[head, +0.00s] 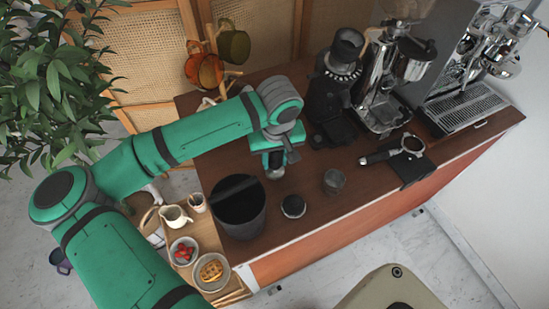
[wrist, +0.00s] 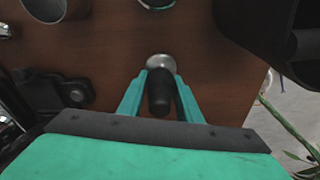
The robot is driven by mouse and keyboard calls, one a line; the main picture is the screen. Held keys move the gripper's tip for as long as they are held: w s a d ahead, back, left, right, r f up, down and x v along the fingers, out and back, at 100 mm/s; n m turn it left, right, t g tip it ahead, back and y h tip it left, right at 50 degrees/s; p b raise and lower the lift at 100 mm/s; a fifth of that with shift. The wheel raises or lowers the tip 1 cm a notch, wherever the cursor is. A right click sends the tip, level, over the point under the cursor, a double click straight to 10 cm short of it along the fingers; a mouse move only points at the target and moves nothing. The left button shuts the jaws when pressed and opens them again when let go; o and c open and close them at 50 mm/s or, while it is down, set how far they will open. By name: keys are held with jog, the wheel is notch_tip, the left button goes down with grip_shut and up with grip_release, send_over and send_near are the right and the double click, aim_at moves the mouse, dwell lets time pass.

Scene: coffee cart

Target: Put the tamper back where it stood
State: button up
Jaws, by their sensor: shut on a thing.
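The tamper has a dark handle and a round silver base. In the wrist view its handle (wrist: 159,95) sits between the two green fingers of my gripper (wrist: 160,88), which is shut on it. In the head view the silver base of the tamper (head: 276,173) shows below my gripper (head: 275,160), over the brown counter (head: 230,165) behind the black bin. I cannot tell whether the base touches the counter. A small round dark piece with a pale rim (head: 293,206) stands nearer the counter's front edge; part of it shows in the wrist view (wrist: 157,3).
The black bin (head: 239,207) stands left of the round piece. A grey cup (head: 335,181) is to the right, then a portafilter (head: 408,150) on a black mat (head: 413,173). A black grinder (head: 335,95) and espresso machine (head: 470,70) stand behind. Bare counter lies around the tamper.

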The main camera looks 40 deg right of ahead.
aim_at(276, 158)
jog(key=o, duration=1.2)
jog(key=shift+f, duration=0.1)
jog(key=shift+c, duration=0.2)
jog(key=shift+w+a+r, duration=0.1)
jog(key=shift+r, duration=0.45)
jog(key=r, duration=0.3)
jog(key=s+r, duration=0.1)
jog(key=r, duration=0.7)
jog(key=shift+s+a+r, duration=0.1)
jog(key=shift+s+a, duration=0.1)
jog(key=shift+s, duration=0.15)
